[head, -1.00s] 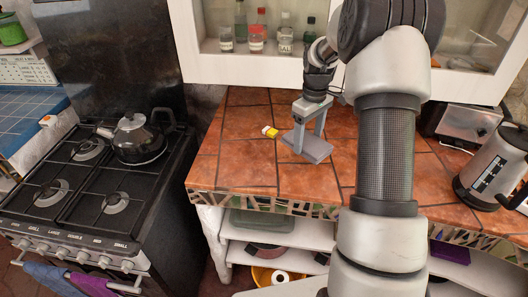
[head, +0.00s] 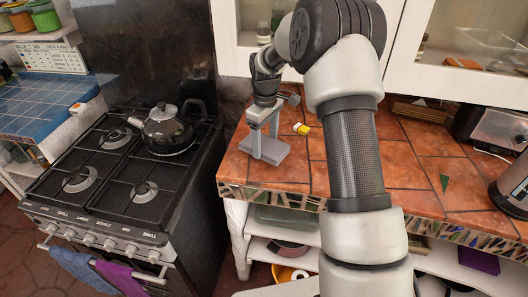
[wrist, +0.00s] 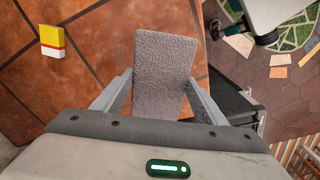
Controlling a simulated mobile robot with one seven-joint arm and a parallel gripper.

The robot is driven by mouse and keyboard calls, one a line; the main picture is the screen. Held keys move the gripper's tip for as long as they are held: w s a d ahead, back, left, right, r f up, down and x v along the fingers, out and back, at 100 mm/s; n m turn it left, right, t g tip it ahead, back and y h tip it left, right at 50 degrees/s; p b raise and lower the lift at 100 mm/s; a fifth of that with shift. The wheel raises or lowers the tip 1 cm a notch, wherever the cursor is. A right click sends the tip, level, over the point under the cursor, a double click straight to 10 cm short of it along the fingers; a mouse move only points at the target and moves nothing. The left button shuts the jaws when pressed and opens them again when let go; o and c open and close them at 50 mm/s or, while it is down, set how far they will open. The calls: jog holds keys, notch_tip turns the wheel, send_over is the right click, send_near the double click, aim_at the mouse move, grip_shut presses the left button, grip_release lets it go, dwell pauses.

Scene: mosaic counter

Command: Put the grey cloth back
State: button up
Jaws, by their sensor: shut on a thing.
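The grey cloth (wrist: 163,72) is a flat, rough-textured slab. My gripper (wrist: 158,92) is shut on it, with a finger on each side. In the head view, the cloth (head: 268,151) is level in my gripper (head: 264,140), over the left front part of the tiled counter. I cannot tell whether it touches the tiles. A blue cloth (head: 75,268) and a purple cloth (head: 121,279) hang from the oven's front rail (head: 95,260).
A small yellow-and-white block (head: 301,129) lies on the counter (head: 420,185), right of my gripper. The black stove (head: 120,175) with a kettle (head: 167,128) stands left, across a gap. White cabinets (head: 232,35) hang behind. A toaster (head: 500,130) is at right.

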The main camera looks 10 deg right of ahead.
aim_at(265, 144)
jog(key=shift+f, duration=2.05)
jog(key=shift+f, duration=0.1)
jog(key=o, duration=1)
